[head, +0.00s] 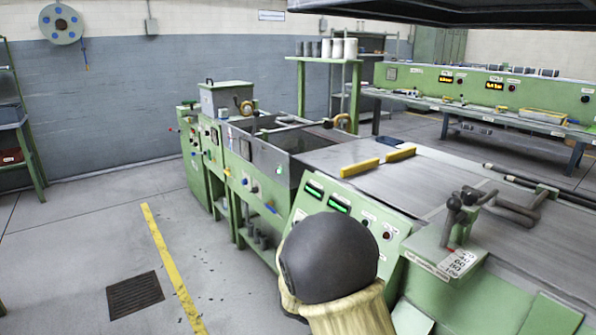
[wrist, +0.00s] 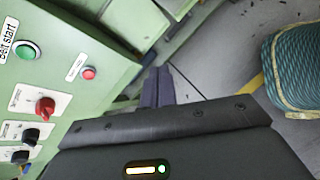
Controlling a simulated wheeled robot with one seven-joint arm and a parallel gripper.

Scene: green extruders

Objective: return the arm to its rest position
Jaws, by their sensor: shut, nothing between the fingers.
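My gripper (wrist: 158,72) shows in the wrist view with its two dark fingers side by side and shut, with nothing between them. It is close beside a green control panel (wrist: 110,30), with the floor visible beyond the fingertips. In the head view the fingers are not visible. A dark rounded part with a beige sleeve, which looks like my arm, fills the bottom middle and hides part of the machine front.
The wrist view shows a green "Belt start" button (wrist: 28,50), a red button (wrist: 88,72), a red knob (wrist: 45,107) and a teal rope coil (wrist: 295,65). In the head view the green extruder line (head: 440,185) spans the right; open floor (head: 80,230) lies left.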

